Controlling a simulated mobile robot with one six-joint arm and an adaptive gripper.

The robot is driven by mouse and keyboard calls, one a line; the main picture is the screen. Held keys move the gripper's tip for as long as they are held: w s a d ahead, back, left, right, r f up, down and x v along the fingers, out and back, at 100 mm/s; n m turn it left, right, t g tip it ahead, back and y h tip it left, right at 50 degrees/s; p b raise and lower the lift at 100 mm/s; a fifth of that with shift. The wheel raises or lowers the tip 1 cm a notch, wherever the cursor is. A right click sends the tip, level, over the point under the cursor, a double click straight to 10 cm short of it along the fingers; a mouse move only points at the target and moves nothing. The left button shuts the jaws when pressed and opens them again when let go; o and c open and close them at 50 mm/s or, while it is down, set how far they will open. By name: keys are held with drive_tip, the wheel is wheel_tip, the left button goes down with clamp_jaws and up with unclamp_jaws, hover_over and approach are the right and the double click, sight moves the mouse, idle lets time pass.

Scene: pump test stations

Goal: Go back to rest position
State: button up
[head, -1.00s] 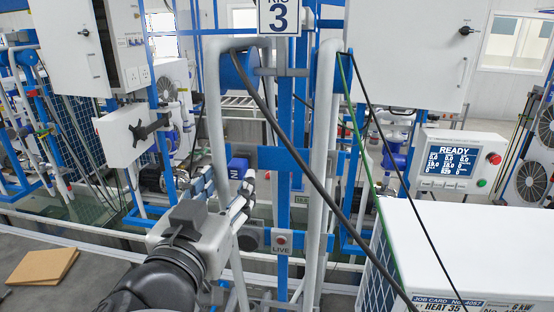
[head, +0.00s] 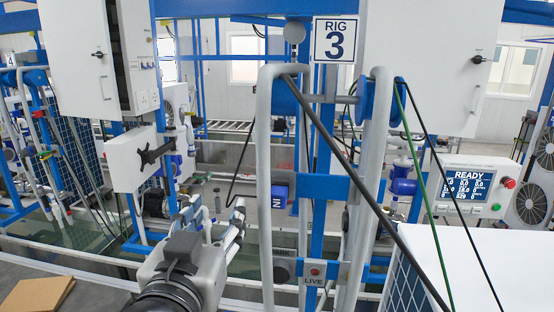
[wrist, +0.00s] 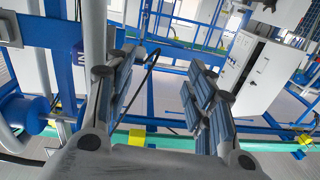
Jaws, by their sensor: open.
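My gripper (head: 214,222) is at the lower left of centre in the head view, left of the Rig 3 frame. Its jaws are open, and the wrist view (wrist: 160,85) shows nothing between the two blue-padded fingers. A blue box with a white mark (head: 279,190) is on the rig, to the right of my gripper and apart from it in the picture. The "RIG 3" sign (head: 334,40) hangs above. A grey round knob (head: 283,270) and a red button on the "LIVE" plate (head: 315,271) are low on the rig.
Thick grey pipes (head: 264,140) stand right of my gripper. Black and green cables slope down to the white unit (head: 470,260) at right. The panel (head: 468,186) reads READY. A white switch box (head: 132,158) stands beyond at left; cardboard (head: 38,293) lies lower left.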

drive_tip(key=s+d+f+n+g+y+b, duration=0.1)
drive_tip(key=d+f+g+y+b, duration=0.1)
drive_tip(key=d+f+b, duration=0.3)
drive_tip(key=s+d+f+n+g+y+b, duration=0.1)
drive_tip(key=f+n+g+y+b, duration=0.15)
drive_tip(key=f, duration=0.45)
drive_tip(key=d+f+n+g+y+b, duration=0.1)
drive_tip(key=d+f+g+y+b, duration=0.1)
drive_tip(key=d+f+b, duration=0.3)
drive_tip(key=s+d+f+m+g+h+b, duration=0.1)
drive_tip(key=s+d+f+g+h+b, duration=0.1)
drive_tip(key=s+d+f, duration=0.5)
drive_tip(key=s+d+f+m+g+h+b, duration=0.2)
drive_tip(key=s+d+f, duration=0.6)
drive_tip(key=f, duration=0.5)
drive_tip(key=g+h+b, duration=0.1)
drive_tip(key=g, duration=0.1)
drive_tip(key=shift+s+g, duration=0.35)
drive_tip(key=shift+s, duration=0.05)
drive_tip(key=shift+d+m, duration=0.2)
drive_tip(key=shift+m, duration=0.05)
drive_tip(key=shift+c, duration=0.4)
